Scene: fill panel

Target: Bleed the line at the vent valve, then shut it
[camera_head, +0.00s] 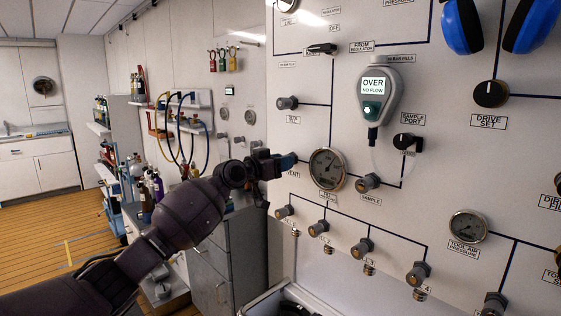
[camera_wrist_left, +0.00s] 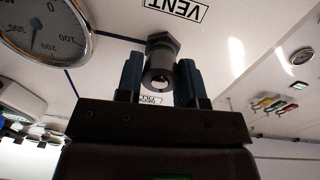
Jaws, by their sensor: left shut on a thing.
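My left gripper (camera_head: 283,163) reaches in from the left to the panel beside the label VENT, its fingertips at the panel face. In the left wrist view, its two blue fingers (camera_wrist_left: 160,80) stand on either side of the dark metal vent valve (camera_wrist_left: 161,62) and are shut on it. The word VENT (camera_wrist_left: 176,8) shows beside it. In the head view the gripper hides the valve. How far the valve is turned cannot be told. My right gripper is not in view.
A round gauge (camera_head: 327,169) sits just right of my gripper; it also shows in the left wrist view (camera_wrist_left: 45,32). A grey sampler (camera_head: 376,92) reads OVER, NO FLOW. Several valves (camera_head: 362,248) line the lower panel. Blue ear defenders (camera_head: 462,25) hang top right.

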